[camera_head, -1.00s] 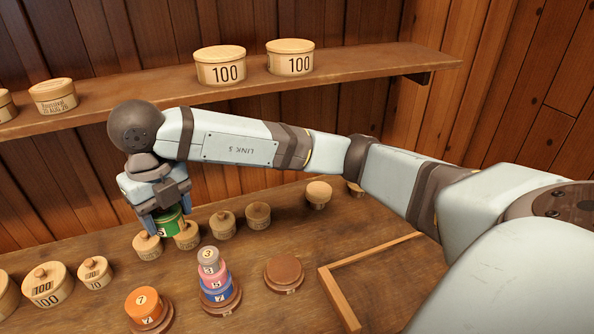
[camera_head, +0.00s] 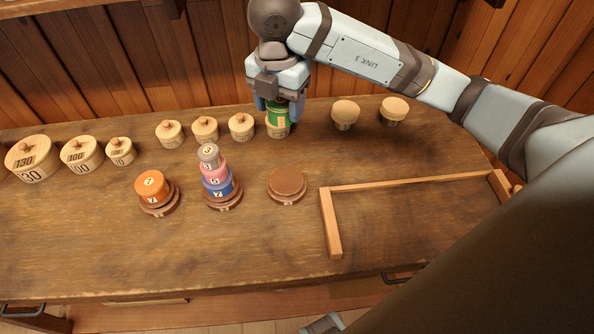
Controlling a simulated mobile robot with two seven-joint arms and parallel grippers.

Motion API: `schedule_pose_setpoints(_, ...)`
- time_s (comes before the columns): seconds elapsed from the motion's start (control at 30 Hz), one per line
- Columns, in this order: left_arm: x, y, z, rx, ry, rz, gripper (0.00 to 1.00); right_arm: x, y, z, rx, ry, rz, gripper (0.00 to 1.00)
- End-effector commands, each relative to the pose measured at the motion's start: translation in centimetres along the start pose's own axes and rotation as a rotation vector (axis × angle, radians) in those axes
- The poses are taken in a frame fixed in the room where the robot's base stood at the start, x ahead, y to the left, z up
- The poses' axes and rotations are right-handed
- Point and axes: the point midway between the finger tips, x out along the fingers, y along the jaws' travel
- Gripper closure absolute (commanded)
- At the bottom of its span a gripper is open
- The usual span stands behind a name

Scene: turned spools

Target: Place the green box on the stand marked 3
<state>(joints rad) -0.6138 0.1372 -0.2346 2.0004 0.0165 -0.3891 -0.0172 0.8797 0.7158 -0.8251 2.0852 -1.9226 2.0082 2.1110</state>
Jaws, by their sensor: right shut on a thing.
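My right gripper (camera_head: 278,98) is shut on the green box (camera_head: 279,115), fingers pointing down. The green box is over a pale wooden lidded box (camera_head: 278,131) in the back row; I cannot tell whether they touch. Three round brown stands are in front. The left stand (camera_head: 160,209) bears an orange box (camera_head: 152,187). The middle stand (camera_head: 224,203) bears a stack with a blue box (camera_head: 219,192), pink boxes (camera_head: 213,170) and a grey box (camera_head: 208,154) on top. The right stand (camera_head: 287,186) is bare. The stands' own marks are too small to read. My left gripper is not in view.
Several pale wooden lidded boxes (camera_head: 205,129) stand along the back, with larger numbered ones (camera_head: 33,160) at the left. A low wooden frame (camera_head: 330,225) lies right of the bare stand. The table front is clear.

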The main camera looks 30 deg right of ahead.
Motion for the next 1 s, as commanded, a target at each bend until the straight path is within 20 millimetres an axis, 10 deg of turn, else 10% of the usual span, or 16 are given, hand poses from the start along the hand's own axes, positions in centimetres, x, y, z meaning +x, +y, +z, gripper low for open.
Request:
schedule_pose_setpoints(0.63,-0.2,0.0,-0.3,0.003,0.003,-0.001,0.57,13.5,-0.2,0.1,0.026,0.001,-0.004,0.64)
schedule_pose_setpoints(1.0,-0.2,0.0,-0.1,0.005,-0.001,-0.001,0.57,17.2,-0.2,0.1,0.025,-0.001,-0.004,0.64)
